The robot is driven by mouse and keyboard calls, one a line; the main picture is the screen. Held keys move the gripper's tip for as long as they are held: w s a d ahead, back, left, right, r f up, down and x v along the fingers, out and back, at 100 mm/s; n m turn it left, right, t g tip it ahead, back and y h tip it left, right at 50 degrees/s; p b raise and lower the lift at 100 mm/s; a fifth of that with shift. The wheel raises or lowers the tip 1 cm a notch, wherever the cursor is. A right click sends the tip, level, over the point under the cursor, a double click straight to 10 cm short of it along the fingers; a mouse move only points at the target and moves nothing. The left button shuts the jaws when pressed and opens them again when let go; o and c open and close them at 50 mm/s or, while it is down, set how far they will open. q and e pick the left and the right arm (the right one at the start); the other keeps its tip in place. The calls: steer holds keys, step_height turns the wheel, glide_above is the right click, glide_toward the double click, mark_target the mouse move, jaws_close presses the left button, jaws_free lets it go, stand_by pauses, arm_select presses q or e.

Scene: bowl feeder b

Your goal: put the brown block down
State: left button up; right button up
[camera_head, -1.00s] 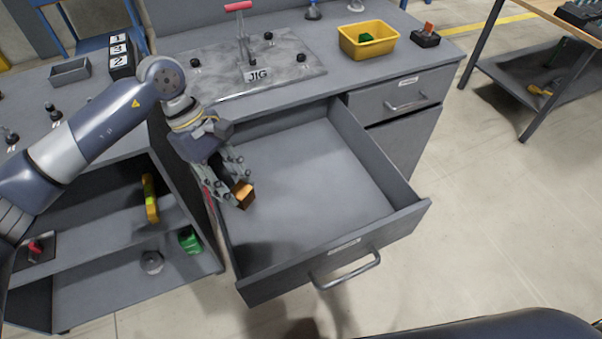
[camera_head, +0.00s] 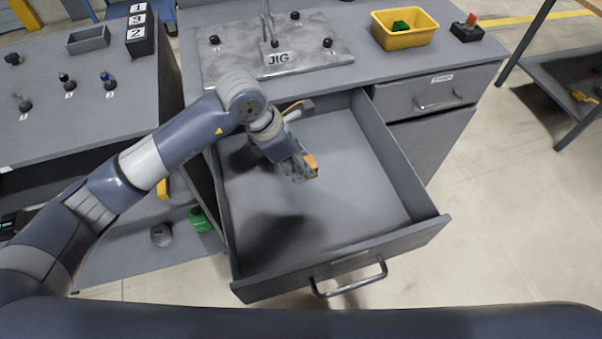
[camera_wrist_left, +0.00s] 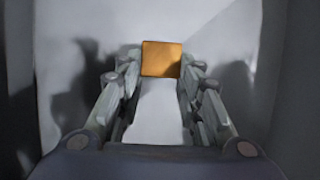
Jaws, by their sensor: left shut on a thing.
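The brown block (camera_head: 311,162) is a small orange-brown cube at the tips of my left gripper (camera_head: 305,171). In the left wrist view the block (camera_wrist_left: 161,59) sits between the far ends of the two fingers, and the gripper (camera_wrist_left: 160,78) is shut on it. The gripper and block are over the inside of the open grey drawer (camera_head: 355,205), near its middle and toward the back. I cannot tell the exact height of the block above the drawer floor. My right gripper does not show.
The drawer is otherwise empty, with raised walls all round and a front handle (camera_head: 350,281). Behind it on the bench are the JIG plate (camera_head: 229,67) and a yellow bin (camera_head: 405,39) holding a green thing. A closed drawer (camera_head: 425,95) is at the right.

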arm_select(q)
step_height(320, 180, down, 5)
steer(key=shift+r, duration=0.2)
steer(key=shift+f, duration=0.35)
steer(key=o, duration=1.2)
steer(key=shift+c, duration=0.2)
steer(key=v, duration=1.2)
